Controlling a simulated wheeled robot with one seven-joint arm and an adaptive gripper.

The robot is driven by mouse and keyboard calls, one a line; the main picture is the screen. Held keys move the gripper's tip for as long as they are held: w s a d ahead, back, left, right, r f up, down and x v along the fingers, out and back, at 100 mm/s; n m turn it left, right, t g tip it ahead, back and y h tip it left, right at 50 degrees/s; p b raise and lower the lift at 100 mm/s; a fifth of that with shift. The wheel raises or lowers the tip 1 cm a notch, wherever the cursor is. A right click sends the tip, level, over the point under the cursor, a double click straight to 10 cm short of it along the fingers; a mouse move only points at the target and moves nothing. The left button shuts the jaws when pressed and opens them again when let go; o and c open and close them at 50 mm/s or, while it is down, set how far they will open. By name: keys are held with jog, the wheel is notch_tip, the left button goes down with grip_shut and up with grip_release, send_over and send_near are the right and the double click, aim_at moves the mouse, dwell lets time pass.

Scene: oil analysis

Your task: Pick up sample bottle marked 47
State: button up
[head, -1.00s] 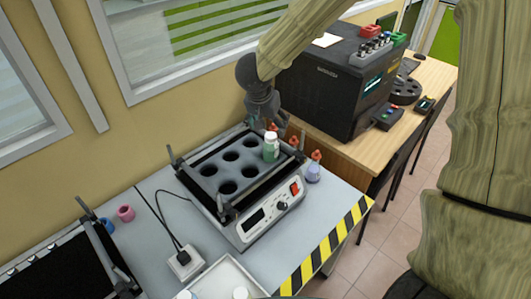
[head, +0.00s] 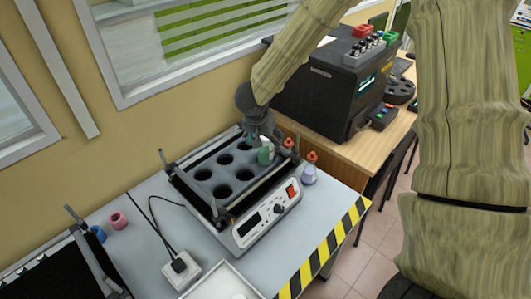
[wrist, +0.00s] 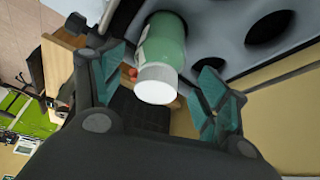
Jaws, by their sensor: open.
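My gripper (head: 259,137) is at the bottle's top in the head view, partly hiding the cap. In the wrist view my gripper (wrist: 162,90) is open, with one teal-padded finger on each side of the cap and gaps between. It holds nothing.
The shaker has several empty holes and a front control panel (head: 265,217). A black analyser (head: 325,88) sits on the wooden desk behind. A white tray (head: 222,280) lies in front.

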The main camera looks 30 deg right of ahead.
jog(key=shift+x, duration=1.9)
jog(key=shift+s+d, duration=0.1)
jog(key=shift+s, duration=0.1)
jog(key=c, duration=1.3)
